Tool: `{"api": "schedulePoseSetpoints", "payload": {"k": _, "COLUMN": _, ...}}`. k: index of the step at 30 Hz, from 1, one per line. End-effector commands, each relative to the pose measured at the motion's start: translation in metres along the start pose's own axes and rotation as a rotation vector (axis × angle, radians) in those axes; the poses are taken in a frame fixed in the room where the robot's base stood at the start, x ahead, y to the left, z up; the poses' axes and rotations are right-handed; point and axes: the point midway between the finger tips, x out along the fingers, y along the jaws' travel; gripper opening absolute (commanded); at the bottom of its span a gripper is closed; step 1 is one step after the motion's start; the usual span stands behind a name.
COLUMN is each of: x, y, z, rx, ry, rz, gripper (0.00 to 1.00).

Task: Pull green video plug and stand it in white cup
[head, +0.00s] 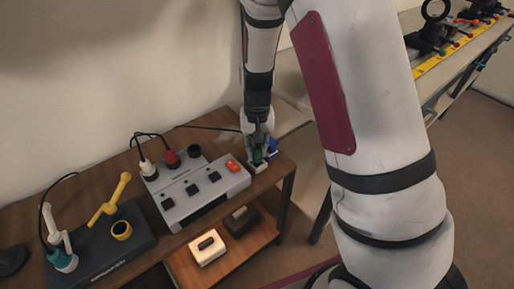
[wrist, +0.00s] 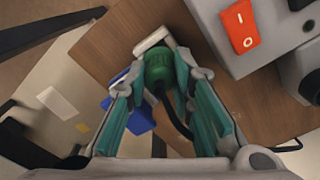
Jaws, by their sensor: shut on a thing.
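The green video plug (wrist: 158,68) is held between the fingers of my gripper (wrist: 160,85), its black cable trailing back between them. In the head view, my gripper (head: 259,146) points down at the right end of the wooden table, with the green plug (head: 257,156) at its tips. A white, cup-like piece (wrist: 152,41) shows partly just beyond the plug; it also shows below the gripper in the head view (head: 259,168). The plug overlaps it in both views, and I cannot tell whether it is inside or above it.
A blue object (wrist: 137,112) is close beside the gripper. A grey box (head: 205,190) with a red switch (head: 232,166), a red plug (head: 172,158) and a white plug (head: 147,168) stands to the left. A dark base (head: 135,240) with a yellow handle is farther left.

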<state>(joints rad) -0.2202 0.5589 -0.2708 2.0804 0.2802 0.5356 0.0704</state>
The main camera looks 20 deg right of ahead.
Motion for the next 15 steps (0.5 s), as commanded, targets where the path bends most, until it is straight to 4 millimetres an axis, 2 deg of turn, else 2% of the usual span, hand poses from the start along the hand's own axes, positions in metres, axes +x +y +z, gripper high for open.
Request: {"api": "schedulePoseSetpoints", "payload": {"k": 15, "x": 0.0075, "y": 0.0, "z": 0.0001, "rx": 0.0, "ry": -0.001, "rz": 0.0, "gripper": 0.0}}
